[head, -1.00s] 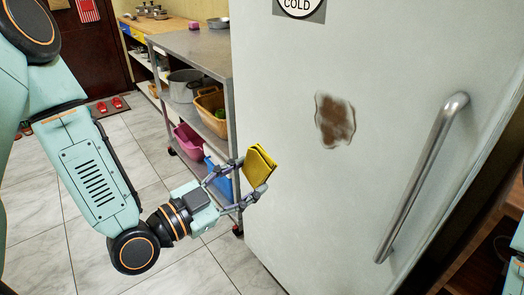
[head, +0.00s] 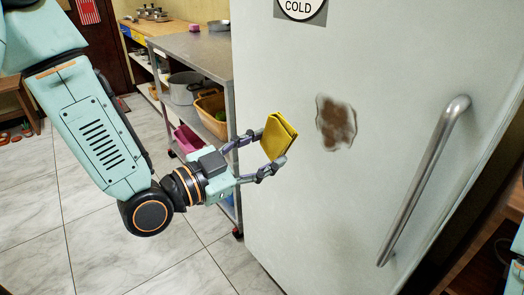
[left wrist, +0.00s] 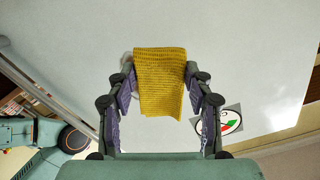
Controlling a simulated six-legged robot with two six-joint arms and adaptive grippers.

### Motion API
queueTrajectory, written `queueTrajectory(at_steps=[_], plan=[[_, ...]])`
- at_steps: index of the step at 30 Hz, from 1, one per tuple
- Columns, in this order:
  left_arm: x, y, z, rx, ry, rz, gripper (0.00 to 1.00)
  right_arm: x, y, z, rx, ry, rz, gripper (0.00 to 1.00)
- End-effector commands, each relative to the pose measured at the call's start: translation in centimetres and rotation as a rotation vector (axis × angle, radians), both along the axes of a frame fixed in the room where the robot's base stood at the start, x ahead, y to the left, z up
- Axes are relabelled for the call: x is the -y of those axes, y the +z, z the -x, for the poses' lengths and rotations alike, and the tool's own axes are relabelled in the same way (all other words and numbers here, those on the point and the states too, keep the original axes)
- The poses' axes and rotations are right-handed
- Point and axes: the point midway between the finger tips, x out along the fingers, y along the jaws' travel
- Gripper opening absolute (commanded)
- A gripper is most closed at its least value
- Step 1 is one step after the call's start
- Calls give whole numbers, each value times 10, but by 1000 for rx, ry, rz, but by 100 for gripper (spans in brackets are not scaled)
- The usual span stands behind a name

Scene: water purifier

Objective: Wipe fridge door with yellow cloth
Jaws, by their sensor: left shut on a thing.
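The yellow cloth (head: 280,136) is folded and held between the fingertips of my left gripper (head: 265,153), which is shut on it. In the left wrist view the cloth (left wrist: 160,82) hangs between the two fingers. The white fridge door (head: 300,215) fills the right half of the head view. A brown stain (head: 337,122) sits on the door, to the right of the cloth and slightly higher. The cloth appears to be apart from the stain. My right gripper is not in view; only a bit of that arm shows at the right edge.
A vertical metal handle (head: 425,180) stands out from the door, right of the stain. A round COLD sign (head: 300,8) is at the door's top. A metal shelf cart (head: 195,55) with a pot and baskets stands left of the fridge. The tiled floor is open at lower left.

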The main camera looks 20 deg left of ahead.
Motion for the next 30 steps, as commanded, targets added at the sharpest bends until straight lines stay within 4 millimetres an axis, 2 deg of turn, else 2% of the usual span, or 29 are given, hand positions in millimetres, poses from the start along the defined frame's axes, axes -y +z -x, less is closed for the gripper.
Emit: queueTrajectory(at_steps=[10,18,30], plan=[[18,-3,-24,2,-6,-7,40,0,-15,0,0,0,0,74],[29,-2,-43,0,-2,-4,40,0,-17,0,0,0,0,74],[33,0,-49,0,0,0,40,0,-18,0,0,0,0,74]])
